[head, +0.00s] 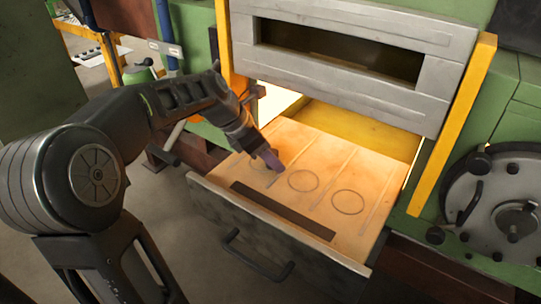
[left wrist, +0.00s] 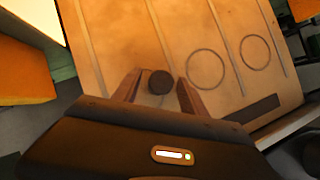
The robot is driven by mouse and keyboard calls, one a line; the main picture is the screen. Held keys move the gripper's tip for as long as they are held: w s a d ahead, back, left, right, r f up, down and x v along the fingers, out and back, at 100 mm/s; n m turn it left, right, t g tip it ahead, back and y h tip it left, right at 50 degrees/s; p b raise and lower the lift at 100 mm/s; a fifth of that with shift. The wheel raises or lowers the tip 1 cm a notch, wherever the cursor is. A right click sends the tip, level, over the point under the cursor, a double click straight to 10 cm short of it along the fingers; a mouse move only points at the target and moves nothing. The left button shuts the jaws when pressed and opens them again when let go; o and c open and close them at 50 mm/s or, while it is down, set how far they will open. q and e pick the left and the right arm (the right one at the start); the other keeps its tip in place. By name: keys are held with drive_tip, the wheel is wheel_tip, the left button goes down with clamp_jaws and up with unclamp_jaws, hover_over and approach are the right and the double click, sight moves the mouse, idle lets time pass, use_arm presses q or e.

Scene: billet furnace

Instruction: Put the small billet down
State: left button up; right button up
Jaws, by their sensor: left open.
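The small billet (left wrist: 160,82) is a dark, short round piece in the left wrist view. It stands on the pale orange surface of the pulled-out furnace drawer (head: 310,165), at the leftmost of the ring marks in the head view. My left gripper (head: 270,162) reaches down over that ring. In the left wrist view its two fingers (left wrist: 158,92) are spread on either side of the billet, with a gap visible on each side. In the head view I cannot make out the billet separately from the gripper tip. My right gripper is not in view.
A middle ring (head: 303,180) and a right ring (head: 347,202) on the drawer are empty, with thin raised lines between the rings. A dark strip (head: 282,210) and a handle (head: 258,262) are at the drawer's front. The raised grey furnace door (head: 345,75) hangs above the back.

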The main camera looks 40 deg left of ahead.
use_arm(q)
drive_tip(key=v, duration=1.2)
drive_tip(key=shift+r+p, duration=0.15)
drive_tip(key=shift+p, duration=0.3)
